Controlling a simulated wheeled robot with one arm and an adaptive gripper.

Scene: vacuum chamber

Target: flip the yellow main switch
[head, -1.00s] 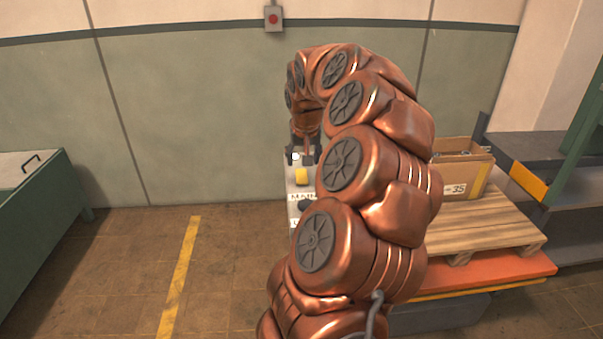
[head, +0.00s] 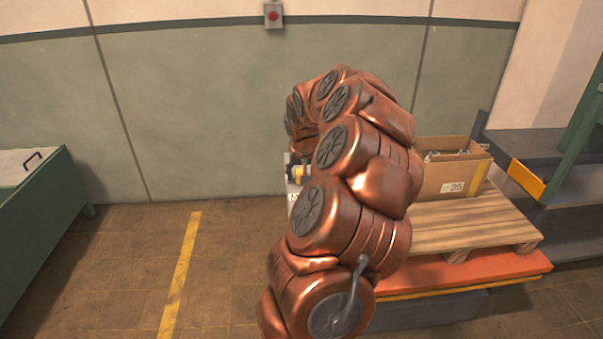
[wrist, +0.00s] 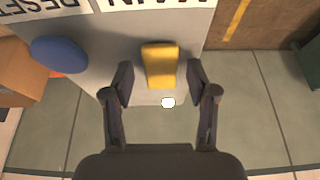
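The yellow main switch (wrist: 161,66) sits on a grey panel (wrist: 105,38) in the wrist view. Part of the switch (head: 296,172) also shows in the head view, left of my arm. My gripper (wrist: 162,85) is open, with one dark finger on each side of the switch's lower end. Gaps show between both fingers and the switch, so I see no contact. In the head view my copper arm hides most of the panel and the gripper.
A blue round button (wrist: 59,54) sits left of the switch, with an orange-red part beside it. White labels, upside down, run along the panel's top. In the head view a cardboard box (head: 441,178) and a wooden pallet (head: 450,232) stand right of my arm.

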